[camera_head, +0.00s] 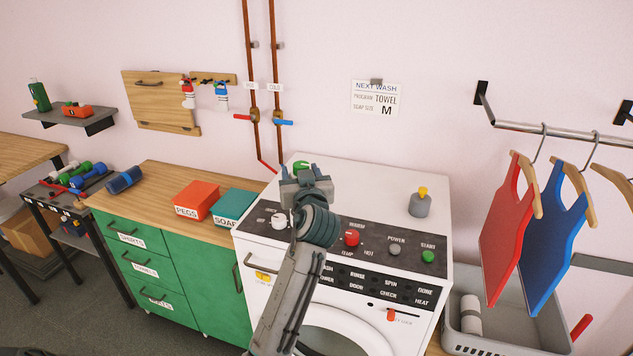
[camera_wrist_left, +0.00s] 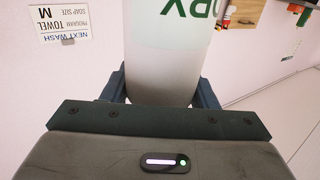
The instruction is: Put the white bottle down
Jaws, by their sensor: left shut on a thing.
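The white bottle (camera_wrist_left: 168,65) fills the upper middle of the left wrist view, with green lettering cut off at the top edge. My left gripper (camera_wrist_left: 166,97) is shut on it, with dark fingers on both sides of its body. In the head view my left gripper (camera_head: 303,180) is over the back left of the white washing machine (camera_head: 370,190). Only a green cap (camera_head: 301,165) shows beyond it; the bottle's body is hidden there. I cannot tell whether the bottle touches the machine top. My right gripper is not in view.
A grey bottle with a yellow cap (camera_head: 419,203) stands on the machine's right side. A red PEGS box (camera_head: 196,201) and a teal SOAP box (camera_head: 233,207) sit on the wooden counter (camera_head: 150,190) at left. Red and blue garments (camera_head: 540,235) hang at right. The machine's middle top is clear.

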